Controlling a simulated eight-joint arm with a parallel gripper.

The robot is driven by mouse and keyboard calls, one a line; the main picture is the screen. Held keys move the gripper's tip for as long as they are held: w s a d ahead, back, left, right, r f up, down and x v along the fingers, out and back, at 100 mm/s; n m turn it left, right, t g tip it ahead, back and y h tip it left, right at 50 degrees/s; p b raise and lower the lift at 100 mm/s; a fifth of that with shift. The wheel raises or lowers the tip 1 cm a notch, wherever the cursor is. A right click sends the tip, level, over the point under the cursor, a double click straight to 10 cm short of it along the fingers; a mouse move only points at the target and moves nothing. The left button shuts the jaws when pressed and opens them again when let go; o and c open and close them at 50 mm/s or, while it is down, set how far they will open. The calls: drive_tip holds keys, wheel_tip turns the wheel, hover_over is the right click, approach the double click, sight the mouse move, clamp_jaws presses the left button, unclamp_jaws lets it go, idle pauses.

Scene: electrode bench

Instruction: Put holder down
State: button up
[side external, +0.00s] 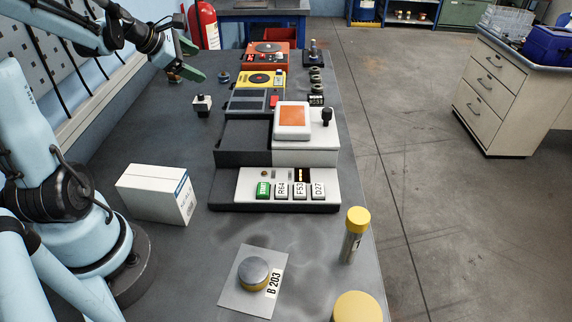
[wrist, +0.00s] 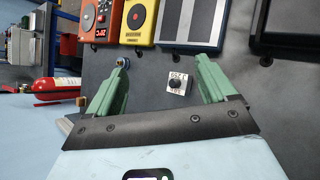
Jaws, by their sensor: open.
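In the wrist view the block (wrist: 179,84) shows dark lettering and lies between the lines of my two fingers. My gripper (side external: 190,60) is open and empty, with green fingers spread, up and behind the block in the side view. The fingers (wrist: 162,62) are apart from the block. No part is held between them.
Orange (side external: 267,55) and yellow (side external: 258,84) devices stand beyond a larger console (side external: 305,150). A white box (side external: 157,194), a yellow-capped tube (side external: 354,235) and a plate with a round metal piece (side external: 252,275) occupy the near bench. A small ring (side external: 223,78) lies near the devices.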

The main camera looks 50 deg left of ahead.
drive_tip(key=w+d+f+m+g+y, duration=0.1)
drive_tip(key=d+f+m+g, duration=0.2)
drive_tip(key=m, duration=0.8)
drive_tip(key=w+d+f+m+g+y, duration=0.1)
drive_tip(key=f+m+g, duration=0.2)
drive_tip(key=m+g, duration=0.55)
drive_tip(key=w+d+r+m+g+y, duration=0.1)
drive_tip(key=w+d+r+m+y, duration=0.3)
drive_tip(key=m, duration=0.8)
drive_tip(key=w+d+r+m+g+y, duration=0.1)
drive_tip(key=r+m+y, duration=0.5)
drive_tip(key=m, duration=0.6)
approach(203, 95)
drive_tip(key=v, duration=0.3)
drive_tip(key=shift+w+d+r+g, duration=0.15)
drive_tip(key=shift+w+r+g, duration=0.05)
drive_tip(key=shift+w+g, duration=0.1)
drive_tip(key=shift+f, duration=0.3)
drive_tip(key=x, duration=1.2)
drive_tip(key=c, duration=1.6)
